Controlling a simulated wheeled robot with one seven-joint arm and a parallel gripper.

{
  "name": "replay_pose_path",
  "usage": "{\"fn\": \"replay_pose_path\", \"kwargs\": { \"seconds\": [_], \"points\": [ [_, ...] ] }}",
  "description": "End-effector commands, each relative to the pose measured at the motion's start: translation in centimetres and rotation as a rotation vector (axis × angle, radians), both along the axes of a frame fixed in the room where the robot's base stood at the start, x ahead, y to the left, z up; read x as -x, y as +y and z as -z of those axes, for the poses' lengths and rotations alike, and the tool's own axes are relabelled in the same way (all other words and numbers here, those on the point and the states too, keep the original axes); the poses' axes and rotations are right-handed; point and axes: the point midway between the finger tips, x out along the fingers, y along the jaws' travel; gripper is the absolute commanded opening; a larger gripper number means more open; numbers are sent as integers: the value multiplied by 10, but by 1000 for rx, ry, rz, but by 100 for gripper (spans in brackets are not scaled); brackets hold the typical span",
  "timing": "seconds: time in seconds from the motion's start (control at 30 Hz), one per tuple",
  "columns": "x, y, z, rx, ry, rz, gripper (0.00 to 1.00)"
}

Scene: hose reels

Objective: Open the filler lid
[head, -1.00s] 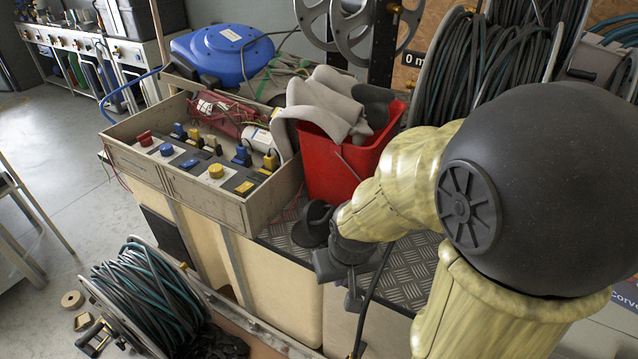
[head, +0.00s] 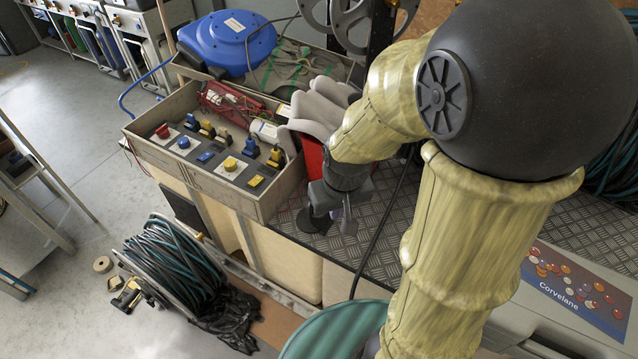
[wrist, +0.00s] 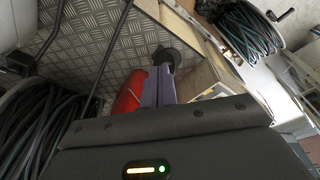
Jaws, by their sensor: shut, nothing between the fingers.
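A round black part (head: 312,221), likely the filler lid, sits at the front left of the metal tread-plate deck (head: 395,225), below the red bucket. My gripper (head: 338,228) points down right beside it and partly covers it. In the wrist view my gripper (wrist: 160,78) has its grey fingers together, with nothing seen between them. A black round piece (wrist: 171,57) shows just past the fingertips there. I cannot tell whether the fingers touch it, or whether the lid is open or closed.
A box of switches (head: 235,190) is to the left. A hose reel (head: 172,262) stands on the floor at left. A black cable (head: 383,235) crosses the deck close by.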

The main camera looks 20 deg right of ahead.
Motion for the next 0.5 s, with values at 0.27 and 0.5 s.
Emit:
{"fn": "replay_pose_path", "kwargs": {
  "seconds": [0.27,0.5],
  "points": [
    [-49,10,-44,50,104,-165,0],
    [-104,23,-25,108,228,-355,0]
  ]
}}
